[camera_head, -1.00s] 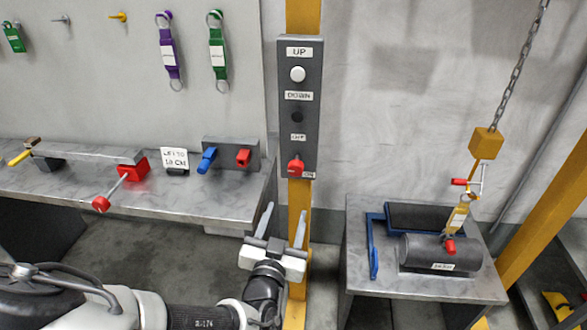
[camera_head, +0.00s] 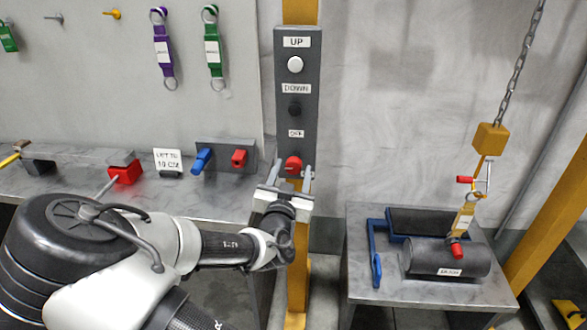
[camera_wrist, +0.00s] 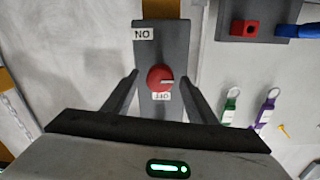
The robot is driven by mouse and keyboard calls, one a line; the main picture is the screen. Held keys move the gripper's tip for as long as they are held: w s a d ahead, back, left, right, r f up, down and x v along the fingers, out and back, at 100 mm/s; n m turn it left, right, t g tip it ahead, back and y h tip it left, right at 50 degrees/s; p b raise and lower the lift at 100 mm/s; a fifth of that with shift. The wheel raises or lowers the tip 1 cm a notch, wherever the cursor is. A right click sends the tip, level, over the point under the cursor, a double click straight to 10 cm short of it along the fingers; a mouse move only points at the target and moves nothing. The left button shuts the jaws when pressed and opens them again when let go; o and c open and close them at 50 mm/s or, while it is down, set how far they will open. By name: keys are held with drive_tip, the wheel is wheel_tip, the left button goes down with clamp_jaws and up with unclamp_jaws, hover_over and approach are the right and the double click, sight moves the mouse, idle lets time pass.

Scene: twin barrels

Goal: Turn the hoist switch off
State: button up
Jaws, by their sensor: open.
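The hoist switch is a red round knob (camera_head: 292,167) low on the grey control box (camera_head: 299,68). An OFF label shows just above it in the head view. My gripper (camera_head: 295,172) is open at the knob, one finger on each side. In the wrist view the knob (camera_wrist: 160,77) sits between the two fingers (camera_wrist: 160,85), with a gap on both sides. I cannot tell if the fingers touch the knob.
The box also has a white UP button (camera_head: 295,64) and a dark DOWN button (camera_head: 295,108). A blue valve (camera_head: 202,160) and a red block (camera_head: 238,158) are on the bench to the left. A hook on a chain (camera_head: 466,180) hangs at a dark cylinder (camera_head: 445,257) on the right.

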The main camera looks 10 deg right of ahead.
drive_tip(key=shift+x, duration=1.3)
drive_tip(key=c, duration=1.1)
drive_tip(key=shift+o, duration=0.3)
